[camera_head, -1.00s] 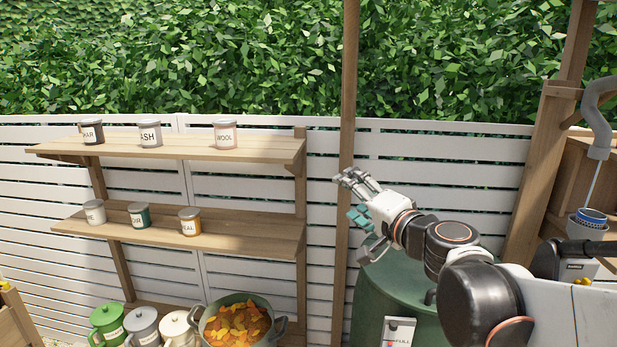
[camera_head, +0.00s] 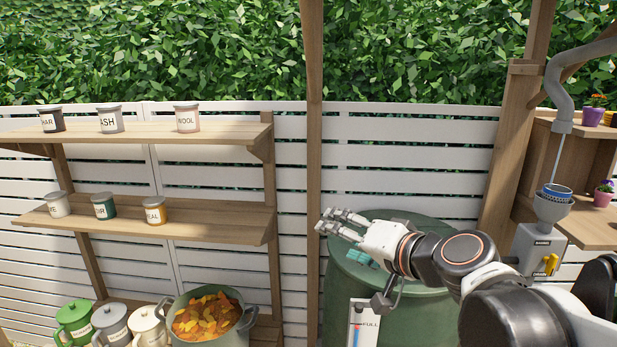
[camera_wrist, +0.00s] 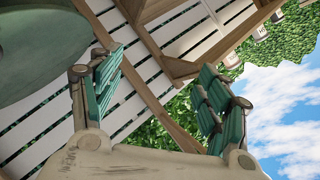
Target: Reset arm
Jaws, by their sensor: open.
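My gripper (camera_head: 343,224) is open and empty, in front of the large green barrel (camera_head: 400,225) in the head view. Its fingers point left. In the wrist view my gripper (camera_wrist: 158,95) shows two teal-padded fingers spread wide with nothing between them. Part of the barrel's round green top (camera_wrist: 60,45) fills the upper left of that view. My arm reaches in from the lower right of the head view.
Wooden shelves (camera_head: 150,226) at left hold several labelled jars. A pot of orange leaves (camera_head: 208,318) and several lidded canisters (camera_head: 110,322) stand below. A wooden post (camera_head: 314,150) rises left of the barrel. A grey dispenser (camera_head: 540,245) stands at right.

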